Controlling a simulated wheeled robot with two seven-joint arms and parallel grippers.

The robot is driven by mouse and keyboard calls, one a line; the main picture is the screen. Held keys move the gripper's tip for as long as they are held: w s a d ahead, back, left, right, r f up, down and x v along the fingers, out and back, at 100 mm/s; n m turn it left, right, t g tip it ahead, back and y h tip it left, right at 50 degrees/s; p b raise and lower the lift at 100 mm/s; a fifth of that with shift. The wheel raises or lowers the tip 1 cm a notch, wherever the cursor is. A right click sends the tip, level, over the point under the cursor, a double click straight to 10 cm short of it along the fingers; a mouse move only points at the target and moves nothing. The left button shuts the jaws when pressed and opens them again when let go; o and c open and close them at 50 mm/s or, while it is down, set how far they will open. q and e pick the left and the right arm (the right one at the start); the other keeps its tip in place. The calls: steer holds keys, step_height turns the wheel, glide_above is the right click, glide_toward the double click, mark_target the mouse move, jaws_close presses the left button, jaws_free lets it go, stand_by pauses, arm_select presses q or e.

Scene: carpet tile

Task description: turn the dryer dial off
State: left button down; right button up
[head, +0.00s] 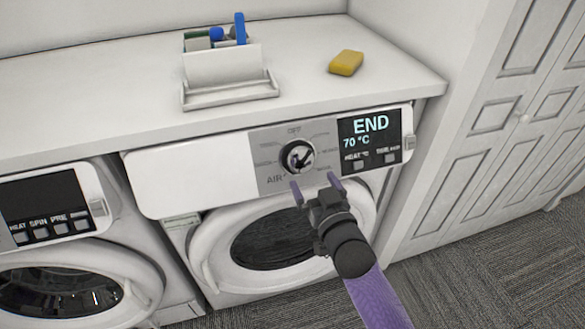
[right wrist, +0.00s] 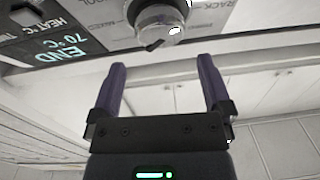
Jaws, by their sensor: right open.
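The dryer dial (head: 297,157) is a round silver and black knob on the grey panel of the right-hand machine, with OFF printed above it and AIR at its lower left. Its pointer is dark; I cannot tell its exact setting. The dial also shows at the top of the right wrist view (right wrist: 158,20). My right gripper (head: 316,187) is open with purple fingers, just below and in front of the dial. Nothing is between its fingers (right wrist: 162,80), and they do not touch the dial. My left gripper is out of view.
The dryer display (head: 370,135) reads END and 70 °C. The dryer door (head: 215,255) is below the panel. A second machine (head: 50,205) stands at the left. On the white counter (head: 130,95) are a caddy (head: 225,75) and a yellow sponge (head: 346,63). White cabinet doors (head: 500,130) stand at right.

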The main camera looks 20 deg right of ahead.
mark_target(304, 164)
steer(key=w, duration=0.2)
steer(key=w+b, duration=0.1)
steer(key=w, duration=0.2)
steer(key=shift+w+a+f+b, duration=0.15)
steer(key=shift+a+f+b, duration=0.05)
steer(key=shift+b, duration=0.1)
steer(key=shift+w+r, duration=0.1)
steer(key=shift+w, duration=0.45)
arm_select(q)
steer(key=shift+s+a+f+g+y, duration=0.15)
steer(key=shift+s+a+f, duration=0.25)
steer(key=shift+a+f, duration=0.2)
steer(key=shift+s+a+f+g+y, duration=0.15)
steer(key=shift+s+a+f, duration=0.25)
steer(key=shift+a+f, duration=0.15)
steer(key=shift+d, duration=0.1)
